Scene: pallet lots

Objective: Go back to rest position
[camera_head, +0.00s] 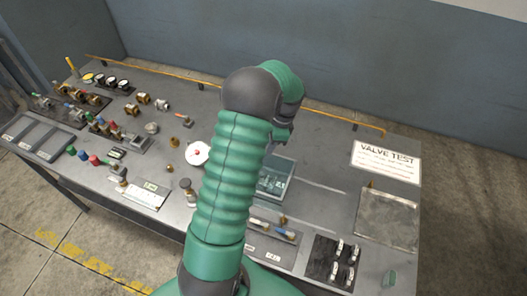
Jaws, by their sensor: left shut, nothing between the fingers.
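My left arm, green and dark grey, rises from the bottom edge through the middle of the head view and bends at the top. My left gripper (282,143) is small and partly hidden behind the arm. It is shut and shows nothing held. In the picture it lies just above a clear greenish bin (275,180) on the workbench (325,170); its exact height over the bench is hard to tell. My right gripper is not in view.
Valves, gauges and fittings crowd the bench's left half. A white dial (197,153) is partly behind my arm. A "VALVE TEST" sign (386,162) and a grey tray (388,219) are at the right. An orange rail (335,113) runs along the back edge, before a wall.

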